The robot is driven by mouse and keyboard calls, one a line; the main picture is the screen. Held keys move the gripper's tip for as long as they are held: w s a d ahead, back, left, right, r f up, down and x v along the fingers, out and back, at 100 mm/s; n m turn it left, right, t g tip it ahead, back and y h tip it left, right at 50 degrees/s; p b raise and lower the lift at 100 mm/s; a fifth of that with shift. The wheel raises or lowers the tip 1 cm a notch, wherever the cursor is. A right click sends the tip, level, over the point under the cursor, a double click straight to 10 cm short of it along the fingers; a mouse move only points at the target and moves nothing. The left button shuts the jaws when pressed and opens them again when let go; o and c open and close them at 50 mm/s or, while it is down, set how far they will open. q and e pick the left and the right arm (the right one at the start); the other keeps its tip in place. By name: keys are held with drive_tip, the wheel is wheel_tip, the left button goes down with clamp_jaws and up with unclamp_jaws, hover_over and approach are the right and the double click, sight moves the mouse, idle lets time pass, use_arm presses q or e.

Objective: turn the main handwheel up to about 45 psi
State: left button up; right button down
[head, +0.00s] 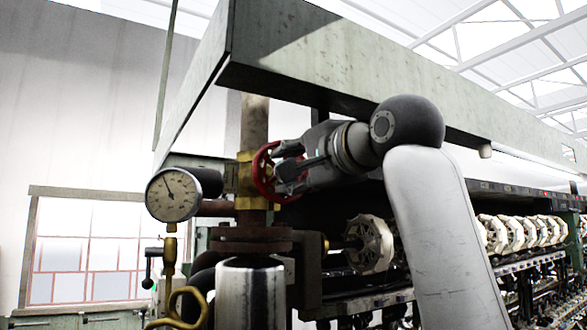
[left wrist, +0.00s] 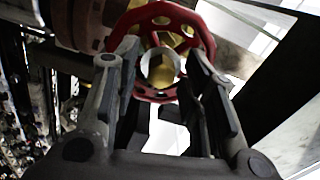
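The red main handwheel (head: 262,172) sits on a brass valve (head: 246,182) on a vertical pipe. It also shows in the left wrist view (left wrist: 204,32), face-on, with a round silver hub at its centre. My left gripper (head: 282,166) is at the wheel, its fingers overlapping the rim in the head view. In the left wrist view the fingers (left wrist: 162,62) stand apart on either side of the hub; rim contact is unclear. The round white pressure gauge (head: 173,195) is left of the valve. Its dark needle points up and left; the numbers are too small to read. My right gripper is not visible.
A green-grey beam (head: 340,70) runs above my gripper and arm. Machinery with a row of pale reels (head: 520,232) extends right.

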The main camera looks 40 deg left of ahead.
use_arm(q)
drive_tip(key=shift+d, duration=0.15)
drive_tip(key=v, duration=0.7)
drive_tip(key=shift+b, duration=0.35)
